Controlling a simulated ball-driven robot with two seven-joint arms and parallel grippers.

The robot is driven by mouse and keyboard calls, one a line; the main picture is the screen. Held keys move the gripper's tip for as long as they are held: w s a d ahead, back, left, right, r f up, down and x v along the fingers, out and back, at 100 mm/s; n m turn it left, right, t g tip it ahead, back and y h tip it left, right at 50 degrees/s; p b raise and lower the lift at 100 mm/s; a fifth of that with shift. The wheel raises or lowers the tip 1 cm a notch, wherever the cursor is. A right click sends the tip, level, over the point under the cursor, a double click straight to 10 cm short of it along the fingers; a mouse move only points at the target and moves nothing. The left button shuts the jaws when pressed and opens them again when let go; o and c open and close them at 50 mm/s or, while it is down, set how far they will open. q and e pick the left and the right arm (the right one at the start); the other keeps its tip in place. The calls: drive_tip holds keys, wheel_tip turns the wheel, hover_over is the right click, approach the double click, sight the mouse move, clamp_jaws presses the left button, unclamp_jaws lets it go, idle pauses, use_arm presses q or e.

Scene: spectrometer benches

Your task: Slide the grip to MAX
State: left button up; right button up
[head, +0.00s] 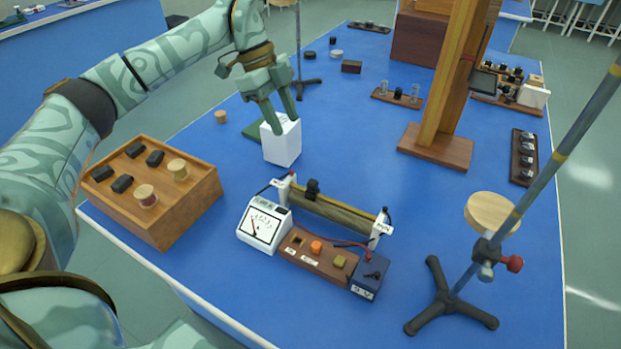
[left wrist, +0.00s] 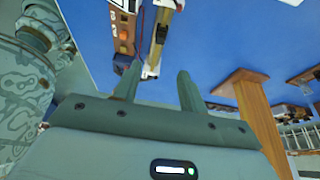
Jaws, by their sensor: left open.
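The sliding rheostat (head: 340,211) lies on the blue bench with a brown wound tube between two white end plates. Its black grip (head: 313,188) sits nearer the left end plate (head: 284,188) than the right one (head: 380,229). MIN and MAX lettering is too small to read. My left gripper (head: 286,117) is open and empty, beyond the rheostat and in front of a white box in the head view. In the left wrist view the rheostat (left wrist: 152,68) and its dark grip (left wrist: 162,33) show past the open fingers (left wrist: 159,72). My right gripper is not in view.
A meter (head: 264,224), a wooden switch board (head: 312,250) and a blue battery box (head: 370,277) sit in front of the rheostat. The white box (head: 281,142) stands behind it. A wooden box (head: 190,212) is left; a clamp stand (head: 452,302) is right.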

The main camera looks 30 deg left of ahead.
sight(311, 181)
use_arm(q)
drive_tip(key=b+x, duration=0.4)
drive_tip(key=x, duration=1.2)
drive_tip(key=shift+w+d, duration=0.1)
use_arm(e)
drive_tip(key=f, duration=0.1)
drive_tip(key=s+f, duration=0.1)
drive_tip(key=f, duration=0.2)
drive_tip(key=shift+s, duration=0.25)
